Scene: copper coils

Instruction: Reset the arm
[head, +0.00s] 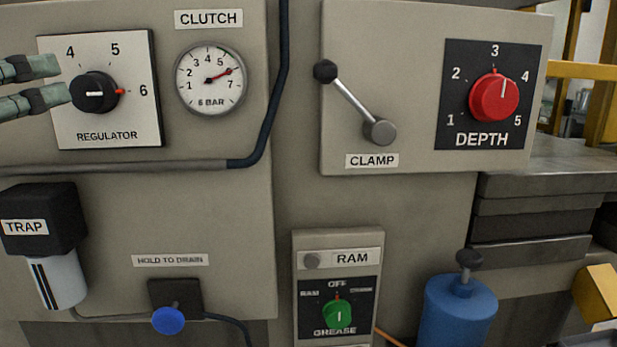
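My gripper (64,79) reaches in from the left edge in the head view. Its two grey-green fingers are apart, with nothing visible between them. The fingertips are just left of the black regulator knob (95,93); the lower one comes very close to it, and I cannot tell whether they touch. The knob sits on a white regulator plate (107,121), with a red pointer on its right side by the 6. The rest of my arm is out of view.
The clutch gauge (210,80) has a red needle right of 5. Sticking out nearby are the clamp lever (352,100), red depth knob (493,97), black trap (45,212), blue drain knob (168,320), green ram knob (338,314) and blue canister (458,315). A dark pipe (275,85) crosses the panel.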

